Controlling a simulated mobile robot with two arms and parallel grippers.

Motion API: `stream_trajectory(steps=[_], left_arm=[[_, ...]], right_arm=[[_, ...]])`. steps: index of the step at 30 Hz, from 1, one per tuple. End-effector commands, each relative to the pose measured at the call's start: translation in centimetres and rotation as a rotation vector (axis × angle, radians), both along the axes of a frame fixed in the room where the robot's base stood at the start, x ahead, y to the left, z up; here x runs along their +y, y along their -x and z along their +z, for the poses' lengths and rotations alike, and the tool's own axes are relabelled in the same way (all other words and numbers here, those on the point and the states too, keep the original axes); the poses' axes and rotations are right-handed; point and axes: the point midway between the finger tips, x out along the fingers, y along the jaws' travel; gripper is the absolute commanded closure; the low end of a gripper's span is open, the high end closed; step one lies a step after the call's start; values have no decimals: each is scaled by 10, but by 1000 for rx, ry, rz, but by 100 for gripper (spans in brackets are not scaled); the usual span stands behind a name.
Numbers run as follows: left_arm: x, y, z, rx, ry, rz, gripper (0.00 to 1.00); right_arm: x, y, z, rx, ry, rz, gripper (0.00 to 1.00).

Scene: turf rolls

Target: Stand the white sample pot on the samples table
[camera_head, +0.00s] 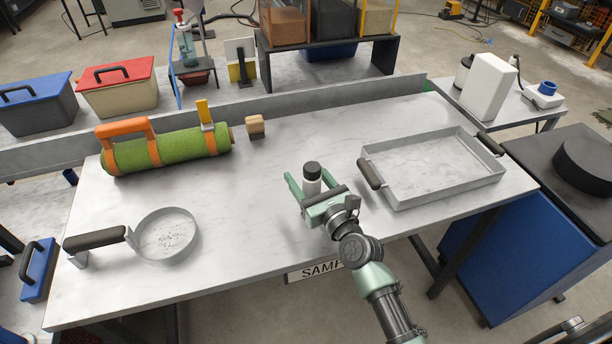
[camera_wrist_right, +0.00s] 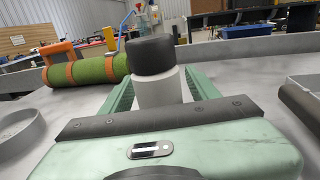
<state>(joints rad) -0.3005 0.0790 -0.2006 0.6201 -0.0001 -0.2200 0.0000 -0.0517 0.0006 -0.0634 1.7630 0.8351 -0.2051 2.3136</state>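The white sample pot (camera_head: 312,187) with a black lid stands upright at the middle of the samples table (camera_head: 262,225), whose front carries a partly hidden sign reading "SAMP". My right gripper (camera_head: 307,179) reaches in from the front, with its green fingers on either side of the pot. A gap shows between the left finger and the pot, so the gripper looks open around it. In the right wrist view the pot (camera_wrist_right: 158,92) is between the spread fingers (camera_wrist_right: 160,90). The pot's base is hidden behind the gripper. My left gripper is not in view.
A metal tray (camera_head: 387,201) with black handles lies right of the pot. A round sieve pan (camera_head: 193,240) lies at left front. A green turf roll (camera_head: 182,147) with orange straps and a small wooden block (camera_head: 255,124) are at the back. Bare tabletop lies left of the pot.

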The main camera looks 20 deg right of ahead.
Motion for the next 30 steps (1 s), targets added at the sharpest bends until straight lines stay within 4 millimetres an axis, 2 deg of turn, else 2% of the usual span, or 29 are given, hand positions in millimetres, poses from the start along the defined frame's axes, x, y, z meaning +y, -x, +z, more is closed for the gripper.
stream_trajectory(steps=[8,11,24,30], left_arm=[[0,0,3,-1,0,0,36],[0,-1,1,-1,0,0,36],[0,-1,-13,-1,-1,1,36],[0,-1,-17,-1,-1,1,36]], right_arm=[[0,0,4,-1,0,0,40],[-2,9,1,1,-1,0,40],[-20,95,0,2,0,1,40],[-25,114,2,0,0,1,40]])
